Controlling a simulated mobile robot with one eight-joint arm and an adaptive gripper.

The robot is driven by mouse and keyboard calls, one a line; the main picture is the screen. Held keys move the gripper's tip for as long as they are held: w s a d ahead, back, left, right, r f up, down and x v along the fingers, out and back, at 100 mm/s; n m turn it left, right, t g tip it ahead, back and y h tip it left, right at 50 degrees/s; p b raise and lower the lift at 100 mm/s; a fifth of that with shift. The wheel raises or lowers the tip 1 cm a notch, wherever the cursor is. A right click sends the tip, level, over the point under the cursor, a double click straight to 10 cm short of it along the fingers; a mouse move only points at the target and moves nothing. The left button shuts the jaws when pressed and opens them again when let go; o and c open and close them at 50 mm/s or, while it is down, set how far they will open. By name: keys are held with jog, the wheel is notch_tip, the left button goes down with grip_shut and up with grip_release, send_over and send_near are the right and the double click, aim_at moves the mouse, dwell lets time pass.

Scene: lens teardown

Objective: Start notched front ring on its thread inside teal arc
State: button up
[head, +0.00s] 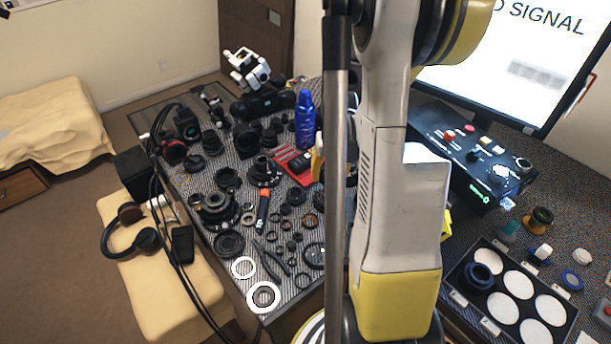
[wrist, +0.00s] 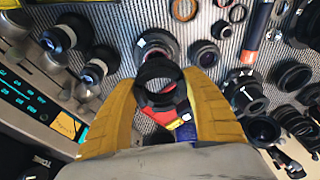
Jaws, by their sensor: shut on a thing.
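In the wrist view my gripper (wrist: 161,92) has its two yellow fingers closed on a black ring (wrist: 158,70). The ring sits between the fingertips, its opening facing the camera at a tilt. A round dark lens part (wrist: 151,41) with a small white mark lies just beyond the ring, partly covered by it; I cannot tell if the two touch. The notch on the ring, the thread and the teal arc cannot be made out. In the head view my own arm hides the gripper and the held ring.
Several dark lens parts (wrist: 245,92) crowd the ribbed mat around the gripper. A red tray (head: 294,163) and a blue bottle (head: 305,122) stand on the table. A black tray (head: 467,308) with white round pads is at right. A control box (head: 452,150) stands beside the monitor.

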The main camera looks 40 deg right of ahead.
aim_at(329, 189)
jog(key=shift+s+d+f, duration=0.15)
jog(key=shift+d+f, duration=0.05)
notch_tip(329, 189, down, 6)
jog(key=b, duration=0.5)
jog(key=shift+f+b, duration=0.15)
jog(key=shift+b, duration=0.15)
jog(key=shift+f+b, duration=0.4)
jog(key=shift+b, duration=0.3)
dwell(2.2)
jog(key=o, duration=1.1)
jog(key=shift+c, duration=0.2)
notch_tip(329, 189, up, 12)
jog(key=s+a, duration=0.1)
jog(key=shift+s, duration=0.2)
jog(key=shift+a, duration=0.1)
